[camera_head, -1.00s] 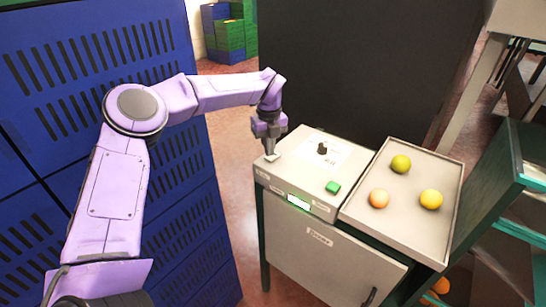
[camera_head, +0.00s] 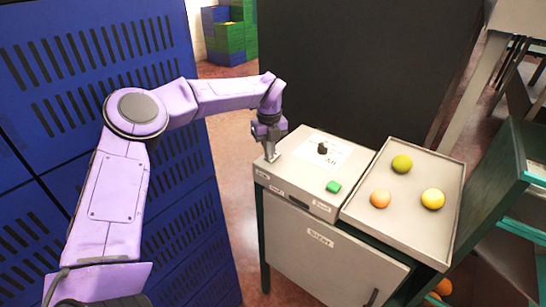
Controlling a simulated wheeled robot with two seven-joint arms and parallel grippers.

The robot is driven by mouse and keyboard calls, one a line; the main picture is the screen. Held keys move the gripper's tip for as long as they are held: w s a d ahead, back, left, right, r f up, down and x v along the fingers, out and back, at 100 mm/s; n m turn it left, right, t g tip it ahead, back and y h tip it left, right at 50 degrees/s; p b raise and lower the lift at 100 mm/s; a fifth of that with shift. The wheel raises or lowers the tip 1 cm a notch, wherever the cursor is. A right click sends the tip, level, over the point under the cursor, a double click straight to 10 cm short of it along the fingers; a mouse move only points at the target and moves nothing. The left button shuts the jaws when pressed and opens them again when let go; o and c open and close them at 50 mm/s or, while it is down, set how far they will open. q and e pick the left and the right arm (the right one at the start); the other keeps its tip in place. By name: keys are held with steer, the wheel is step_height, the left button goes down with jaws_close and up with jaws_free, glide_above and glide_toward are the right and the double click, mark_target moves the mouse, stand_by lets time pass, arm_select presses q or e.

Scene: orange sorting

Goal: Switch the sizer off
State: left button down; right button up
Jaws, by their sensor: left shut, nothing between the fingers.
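The sizer is a pale grey cabinet (camera_head: 318,246) with a sloped control top. The top carries a black knob (camera_head: 322,149), a green button (camera_head: 333,187) and small labels. The front display strip (camera_head: 299,201) is dark. I cannot tell whether the tip touches the panel. My right gripper is not in view.
A grey tray (camera_head: 447,229) beside the panel holds one olive-green fruit (camera_head: 401,164), one orange fruit (camera_head: 380,199) and one yellow fruit (camera_head: 433,199). Blue crates (camera_head: 180,207) stand close on the left. A dark panel (camera_head: 350,60) rises behind the sizer.

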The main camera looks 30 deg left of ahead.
arm_select(q)
steer(key=shift+s+f, duration=0.1)
steer(key=shift+f, duration=0.1)
steer(key=shift+r, duration=0.1)
steer(key=shift+r+p, duration=0.45)
steer(key=shift+r, duration=0.05)
step_height(320, 180, up, 6)
steer(key=p, duration=0.4)
steer(key=shift+f, duration=0.1)
